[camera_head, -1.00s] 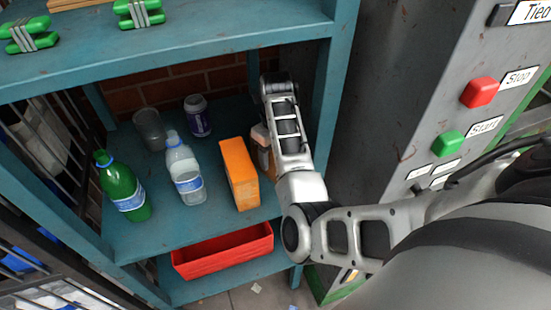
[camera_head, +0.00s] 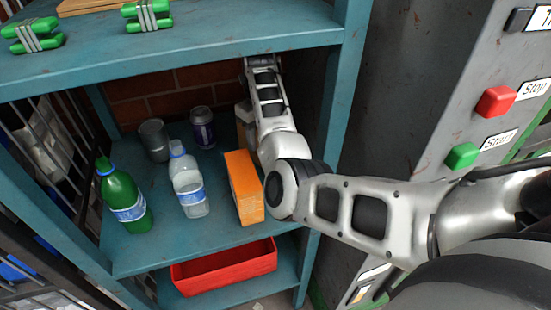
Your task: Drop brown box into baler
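My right arm reaches in from the right onto the middle shelf, behind the orange box (camera_head: 244,186). The orange box stands upright beside my arm. My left gripper is out of view. The grey machine (camera_head: 425,95) with buttons stands at right; I cannot tell whether it is the baler.
The teal shelf (camera_head: 170,242) also holds a green bottle (camera_head: 124,200), a clear bottle (camera_head: 188,188), a grey can (camera_head: 154,140) and a purple container (camera_head: 202,128). A red bin (camera_head: 225,270) sits below. The upper shelf board and right post closely border my arm.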

